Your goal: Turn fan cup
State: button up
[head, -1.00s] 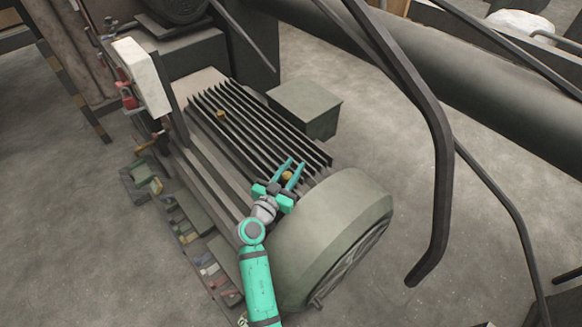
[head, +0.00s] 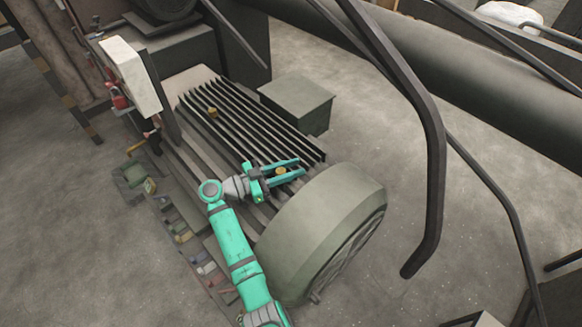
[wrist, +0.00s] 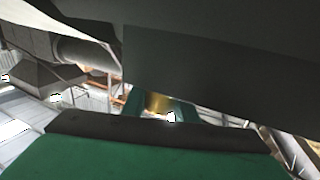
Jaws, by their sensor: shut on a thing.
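The fan cup (head: 281,171) is a small brass-yellow piece on top of the finned motor, close to the large rounded grey-green fan cover (head: 322,222). My gripper (head: 298,167) is shut on the fan cup, with one green finger on each side of it. The fingers point to the right in the head view and their tips reach past the cup. In the wrist view the cup (wrist: 157,103) shows as a small gold piece between the fingers. Its lower part is hidden there.
A second brass cup (head: 212,112) sits farther back on the cooling fins (head: 240,120). A white box (head: 130,75) stands at the left, and a grey box (head: 298,103) is behind the motor. A thick dark bent rail (head: 434,170) rises at the right.

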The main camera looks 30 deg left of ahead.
jog(key=shift+d, duration=0.1)
dwell(0.5)
jog(key=o, duration=1)
jog(key=shift+o, duration=0.2)
jog(key=v, duration=1.1)
jog(key=shift+w, duration=0.15)
jog(key=shift+w, duration=0.1)
